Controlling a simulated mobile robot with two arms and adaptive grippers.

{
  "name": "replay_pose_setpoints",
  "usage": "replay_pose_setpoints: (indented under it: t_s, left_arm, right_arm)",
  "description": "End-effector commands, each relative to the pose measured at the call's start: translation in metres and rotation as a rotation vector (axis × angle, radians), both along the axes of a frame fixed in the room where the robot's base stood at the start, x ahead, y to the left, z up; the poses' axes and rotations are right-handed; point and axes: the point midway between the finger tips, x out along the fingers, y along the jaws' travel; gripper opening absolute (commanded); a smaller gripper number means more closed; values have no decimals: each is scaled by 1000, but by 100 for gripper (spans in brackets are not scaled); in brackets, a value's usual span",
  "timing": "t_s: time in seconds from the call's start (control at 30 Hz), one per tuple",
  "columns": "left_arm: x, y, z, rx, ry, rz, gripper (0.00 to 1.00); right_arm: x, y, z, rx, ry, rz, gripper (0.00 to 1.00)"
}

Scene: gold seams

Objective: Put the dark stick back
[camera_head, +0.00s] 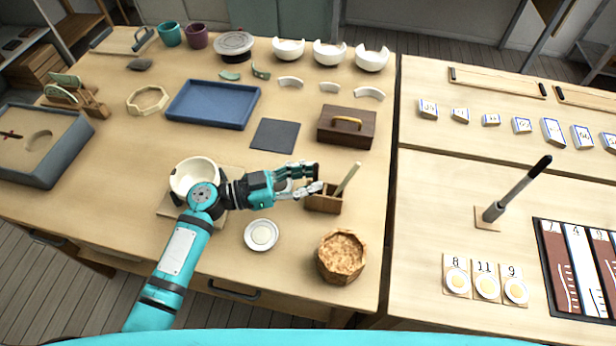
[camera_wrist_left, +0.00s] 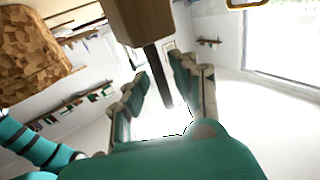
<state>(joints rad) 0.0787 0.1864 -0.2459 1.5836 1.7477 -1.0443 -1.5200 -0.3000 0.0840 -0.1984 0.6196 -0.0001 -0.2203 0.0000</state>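The small wooden holder (camera_head: 323,204) stands near the front right of the left table. A pale stick (camera_head: 347,178) leans up out of it. In the left wrist view the dark stick (camera_wrist_left: 160,72) sticks out of the wooden holder (camera_wrist_left: 140,18) and lies between my left fingers. My left gripper (camera_head: 318,178) is at the holder's upper left side; its two fingers also show in the left wrist view (camera_wrist_left: 163,85). They stand apart on either side of the dark stick, with narrow gaps. In the head view the hand hides the dark stick. My right gripper is not in view.
A cream bowl (camera_head: 194,177) sits under my left arm. A white dish (camera_head: 261,235) and a faceted brown pot (camera_head: 341,257) stand in front. A wooden box (camera_head: 346,126) with a handle is behind the holder. A dark-handled tool (camera_head: 518,187) stands upright on the right table.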

Motion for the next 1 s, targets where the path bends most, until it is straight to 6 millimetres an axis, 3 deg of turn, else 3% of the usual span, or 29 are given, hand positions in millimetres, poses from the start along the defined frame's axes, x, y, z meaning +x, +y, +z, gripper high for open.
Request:
replay_pose_setpoints:
  t_s: [0.37,0.73,1.0]
  left_arm:
    - [0,0,6,0,1,0,33]
    - [-17,58,-1,2,0,1,33]
    - [-21,72,2,0,-1,-1,33]
  right_arm:
    - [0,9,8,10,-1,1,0]
    - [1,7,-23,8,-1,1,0]
    - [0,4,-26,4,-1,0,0]
